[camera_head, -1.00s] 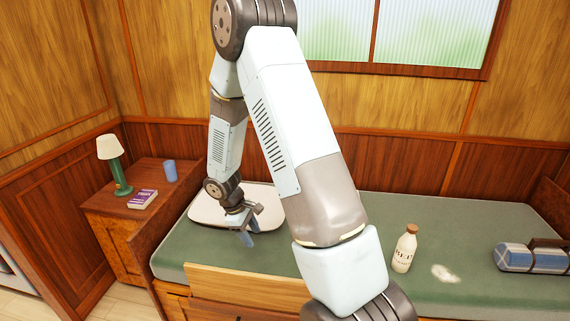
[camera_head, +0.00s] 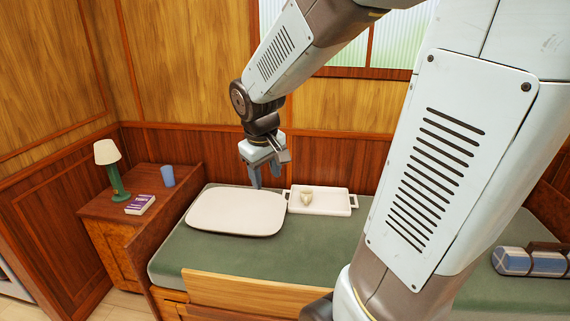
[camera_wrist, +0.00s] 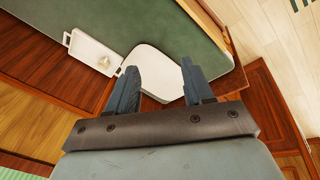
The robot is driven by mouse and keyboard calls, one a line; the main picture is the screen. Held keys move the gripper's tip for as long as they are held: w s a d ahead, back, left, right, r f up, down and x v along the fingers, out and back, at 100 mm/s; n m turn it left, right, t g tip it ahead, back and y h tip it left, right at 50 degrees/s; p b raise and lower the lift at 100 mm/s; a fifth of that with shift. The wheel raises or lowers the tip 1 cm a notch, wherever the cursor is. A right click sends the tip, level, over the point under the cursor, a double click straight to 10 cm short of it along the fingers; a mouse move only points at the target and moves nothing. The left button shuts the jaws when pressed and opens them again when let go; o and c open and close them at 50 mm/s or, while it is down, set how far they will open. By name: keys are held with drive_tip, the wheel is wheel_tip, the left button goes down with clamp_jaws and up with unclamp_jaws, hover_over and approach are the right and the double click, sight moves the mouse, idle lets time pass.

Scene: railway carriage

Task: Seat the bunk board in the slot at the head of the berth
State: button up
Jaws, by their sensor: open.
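A pale wooden board (camera_head: 250,291) stands on edge along the front of the green berth (camera_head: 215,257). In the wrist view this board (camera_wrist: 203,17) shows at the top. The head end, at the left, has a dark wooden end panel (camera_head: 165,232) and a white pillow (camera_head: 235,212). I cannot make out a slot there. My gripper (camera_head: 265,180) is open and empty, above the back of the berth near the pillow and tray. In the wrist view its two fingers (camera_wrist: 160,75) are wide apart with nothing between them.
A white tray (camera_head: 335,203) with a small cream item (camera_head: 306,199) lies beside the pillow at the back. A blue rolled bundle (camera_head: 515,261) lies at the right. A bedside cabinet (camera_head: 112,213) holds a lamp (camera_head: 110,165), book (camera_head: 140,205) and blue cup (camera_head: 168,176).

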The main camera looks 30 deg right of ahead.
drive_tip(key=s+a+r+m+t+y, duration=0.1)
drive_tip(key=s+r+m+t, duration=0.2)
drive_tip(key=s+r, duration=0.5)
drive_tip(key=s, duration=0.5)
drive_tip(key=shift+a+r+y, duration=0.3)
drive_tip(key=shift+a+r, duration=0.05)
drive_tip(key=shift+r, duration=0.05)
idle(0.5)
